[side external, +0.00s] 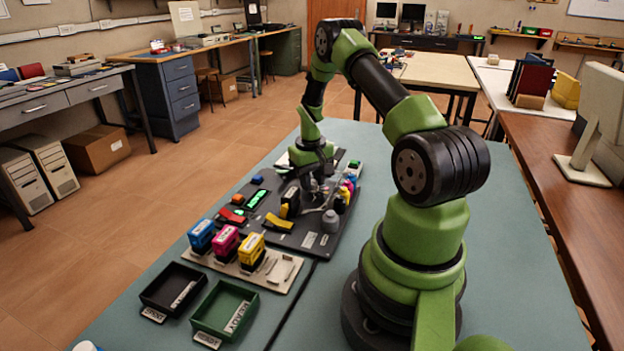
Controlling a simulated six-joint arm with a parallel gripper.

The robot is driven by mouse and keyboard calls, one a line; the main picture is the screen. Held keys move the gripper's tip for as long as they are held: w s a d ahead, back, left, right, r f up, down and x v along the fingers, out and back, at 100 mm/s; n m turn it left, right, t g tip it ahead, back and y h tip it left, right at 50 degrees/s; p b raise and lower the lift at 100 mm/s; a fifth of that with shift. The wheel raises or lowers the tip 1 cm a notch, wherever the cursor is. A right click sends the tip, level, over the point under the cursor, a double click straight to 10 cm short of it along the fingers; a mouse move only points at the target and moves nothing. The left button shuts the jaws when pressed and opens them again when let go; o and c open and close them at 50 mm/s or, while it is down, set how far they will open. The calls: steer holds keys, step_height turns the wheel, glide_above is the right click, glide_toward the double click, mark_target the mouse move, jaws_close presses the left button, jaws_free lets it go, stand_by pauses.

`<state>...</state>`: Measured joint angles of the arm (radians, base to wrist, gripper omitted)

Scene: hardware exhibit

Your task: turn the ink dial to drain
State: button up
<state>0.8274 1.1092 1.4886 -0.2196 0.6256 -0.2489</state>
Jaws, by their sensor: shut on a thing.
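A dark grey control panel (275,238) lies on the teal table, carrying buttons, a lit green display (256,199), and red and yellow levers. My gripper (316,192) points down over the panel's far right part. Its fingers are shut on a small part at the panel surface, which looks like the ink dial. The dial is mostly hidden by the fingers, and its pointer and markings cannot be read from here. A grey round knob (331,221) stands on the panel just in front of the gripper, apart from it.
Blue (201,236), magenta (225,243) and yellow (251,250) cartridges stand on a pale rack in front of the panel. A black tray (160,302) and a green tray (205,322) labelled READY sit nearer. More coloured bottles (348,188) stand close right of my gripper.

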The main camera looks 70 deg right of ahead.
steer(key=shift+m, duration=3)
steer(key=o, duration=0.9)
steer(key=shift+o, duration=0.2)
steer(key=shift+r, duration=0.1)
step_height(320, 180, up, 10)
steer(key=shift+w, duration=0.15)
